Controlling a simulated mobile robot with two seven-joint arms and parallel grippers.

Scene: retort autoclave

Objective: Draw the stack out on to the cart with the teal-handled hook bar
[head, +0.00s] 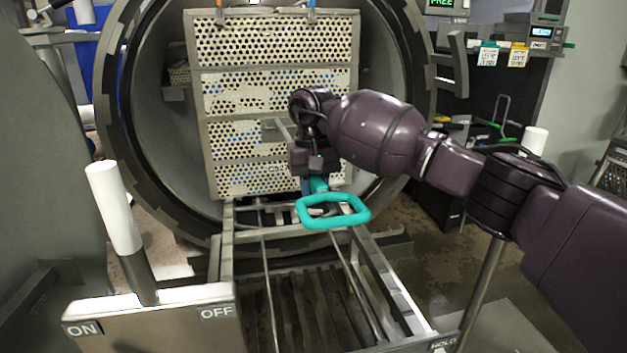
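The stack (272,90) of perforated metal baskets stands upright inside the round retort mouth. The teal-handled hook bar (333,223) is in front of it, its teal loop towards me. My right gripper (316,172) comes in from the right, points down and appears shut on the bar just beyond the loop. A grey rod runs from near the gripper to the stack's middle front; whether its hook has caught there I cannot tell. The cart (391,282) with its rails lies in front of the retort mouth, its visible bed empty. My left gripper is not in view.
The retort's thick toothed rim (118,135) surrounds the stack. White-topped posts (113,208) stand at the cart's near left and right. A panel marked ON and OFF (155,318) is at lower left. Black equipment with tags (490,120) stands at right.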

